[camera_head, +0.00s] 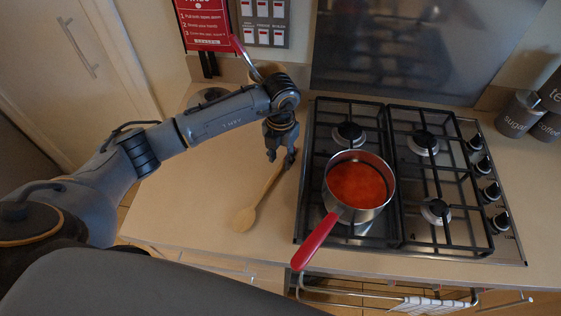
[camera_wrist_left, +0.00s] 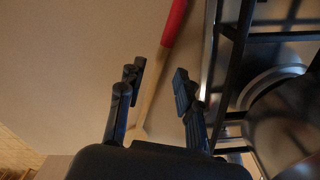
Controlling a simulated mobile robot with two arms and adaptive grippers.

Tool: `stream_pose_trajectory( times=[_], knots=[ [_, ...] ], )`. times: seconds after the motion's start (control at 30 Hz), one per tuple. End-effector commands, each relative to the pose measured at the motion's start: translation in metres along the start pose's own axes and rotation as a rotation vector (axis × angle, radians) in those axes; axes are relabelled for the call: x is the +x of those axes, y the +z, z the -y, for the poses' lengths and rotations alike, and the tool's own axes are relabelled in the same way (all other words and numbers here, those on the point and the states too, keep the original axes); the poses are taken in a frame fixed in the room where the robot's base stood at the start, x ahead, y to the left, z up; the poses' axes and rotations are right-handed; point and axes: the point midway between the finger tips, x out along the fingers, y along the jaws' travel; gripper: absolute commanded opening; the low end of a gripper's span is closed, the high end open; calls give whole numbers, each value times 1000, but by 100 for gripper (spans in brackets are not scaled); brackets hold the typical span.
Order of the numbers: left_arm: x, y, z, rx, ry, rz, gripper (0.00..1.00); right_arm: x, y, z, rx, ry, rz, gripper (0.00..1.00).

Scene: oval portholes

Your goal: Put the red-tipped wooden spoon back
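The wooden spoon (camera_head: 258,198) lies on the counter left of the stove, its bowl toward the front edge. Its handle runs up under my left gripper (camera_head: 281,158). In the left wrist view, the red tip (camera_wrist_left: 175,22) shows beyond the fingers, with the bare wooden handle (camera_wrist_left: 155,85) running between them. My left gripper is open, its fingers (camera_wrist_left: 158,84) apart on either side of the handle in that view. I cannot tell whether they touch it. In the head view the red tip is hidden by my gripper. My right gripper is not in view.
A saucepan (camera_head: 358,189) of red sauce sits on the stove (camera_head: 420,232), its red handle (camera_head: 316,239) pointing to the front. A container (camera_head: 265,71) with a red-handled utensil (camera_head: 241,50) stands behind my left wrist. Canisters (camera_head: 519,114) stand at right. The left counter is mostly clear.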

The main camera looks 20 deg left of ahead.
Motion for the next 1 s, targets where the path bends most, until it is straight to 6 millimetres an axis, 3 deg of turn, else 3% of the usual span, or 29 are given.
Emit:
stream_pose_trajectory(
  times=[0.3,0.5,1.0],
  knots=[
    [-66,1,0,0,1,6,35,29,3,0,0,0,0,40],
    [-92,0,0,0,1,2,35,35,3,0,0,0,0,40],
    [-97,-1,1,1,-7,-4,35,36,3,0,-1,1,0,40]
  ],
)
